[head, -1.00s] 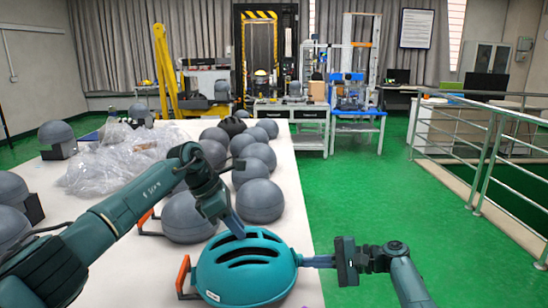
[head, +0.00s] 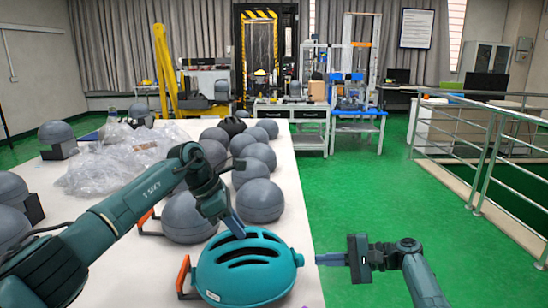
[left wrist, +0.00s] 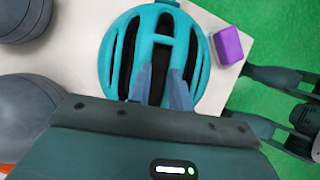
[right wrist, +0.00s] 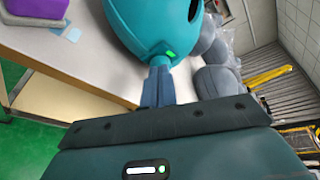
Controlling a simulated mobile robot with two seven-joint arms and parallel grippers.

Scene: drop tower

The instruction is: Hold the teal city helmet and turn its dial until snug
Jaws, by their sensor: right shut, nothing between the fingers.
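The teal city helmet (head: 235,275) sits at the near end of the white table, its vents facing up. Its small teal dial (head: 299,260) is on the right side; a green patch (right wrist: 171,53) shows there in the right wrist view. My left gripper (head: 239,232) is on the helmet's top, its fingers at the vents with a gap between them, apparently closed on the shell between; the tips are partly hidden.
Several grey helmets (head: 260,201) stand on the white table (head: 291,225) behind and left of the helmet. Clear plastic wrap (head: 115,165) lies further back. A purple block (left wrist: 228,45) is near the table edge. Green floor and a railing (head: 489,165) lie to the right.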

